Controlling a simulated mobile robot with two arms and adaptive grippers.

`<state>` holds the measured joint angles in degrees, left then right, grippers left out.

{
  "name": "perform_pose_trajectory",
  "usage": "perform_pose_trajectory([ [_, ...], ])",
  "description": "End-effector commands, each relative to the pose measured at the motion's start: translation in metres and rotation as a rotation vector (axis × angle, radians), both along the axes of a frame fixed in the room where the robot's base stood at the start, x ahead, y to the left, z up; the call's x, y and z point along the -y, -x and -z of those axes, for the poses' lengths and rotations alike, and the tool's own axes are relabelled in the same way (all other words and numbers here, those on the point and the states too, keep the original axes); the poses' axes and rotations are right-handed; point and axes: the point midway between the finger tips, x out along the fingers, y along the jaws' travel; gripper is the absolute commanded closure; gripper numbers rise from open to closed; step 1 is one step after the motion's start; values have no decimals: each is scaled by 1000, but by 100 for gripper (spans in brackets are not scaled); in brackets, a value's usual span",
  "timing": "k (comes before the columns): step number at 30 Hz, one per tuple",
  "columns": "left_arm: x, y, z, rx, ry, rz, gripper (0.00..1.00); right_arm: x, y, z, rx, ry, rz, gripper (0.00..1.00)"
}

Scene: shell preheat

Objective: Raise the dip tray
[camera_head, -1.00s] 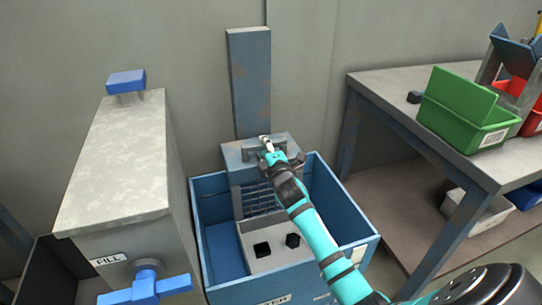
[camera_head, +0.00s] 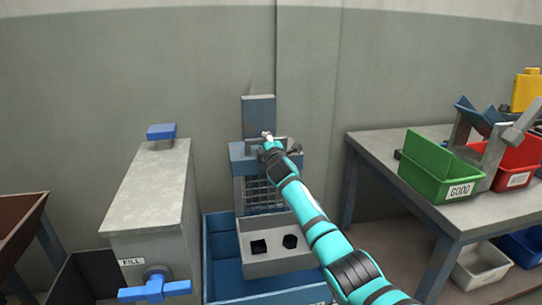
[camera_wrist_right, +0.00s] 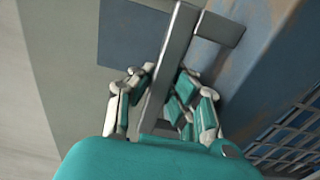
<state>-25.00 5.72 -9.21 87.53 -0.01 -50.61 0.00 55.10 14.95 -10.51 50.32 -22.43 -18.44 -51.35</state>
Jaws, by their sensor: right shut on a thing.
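The dip tray (camera_head: 258,267) is a grey tray with two dark blocks on it, hung below a wire grid and a blue carriage on an upright post (camera_head: 258,110). It stands raised, near the top of the blue tank (camera_head: 225,262). My right gripper (camera_head: 268,142) is shut on the grey handle at the carriage's top. In the right wrist view the handle bar (camera_wrist_right: 165,75) runs between the two fingers (camera_wrist_right: 160,100). My left gripper is not in view.
A grey cabinet (camera_head: 150,200) with a FILL label and blue valve handle (camera_head: 155,288) stands at left. A table (camera_head: 385,155) at right carries a green bin (camera_head: 438,165) and a red bin (camera_head: 515,160). A white bin (camera_head: 480,265) sits on its lower shelf.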

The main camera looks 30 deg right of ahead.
Motion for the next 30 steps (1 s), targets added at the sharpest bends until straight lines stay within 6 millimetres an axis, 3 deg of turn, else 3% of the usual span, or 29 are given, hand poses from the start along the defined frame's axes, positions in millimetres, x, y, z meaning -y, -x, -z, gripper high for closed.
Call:
perform_pose_trajectory([
  [3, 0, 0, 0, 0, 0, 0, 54, 0, -7, -12, 7, 2, 0, 100],
  [17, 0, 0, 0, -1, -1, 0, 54, 1, -10, -17, 10, 2, 0, 100],
  [18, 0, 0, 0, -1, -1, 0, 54, 1, -10, -18, 9, 3, 0, 84],
  [21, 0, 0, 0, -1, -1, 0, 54, 1, -10, -17, 9, 2, 0, 73],
  [30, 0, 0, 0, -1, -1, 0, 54, 0, -10, -14, 4, 1, 0, 73],
])
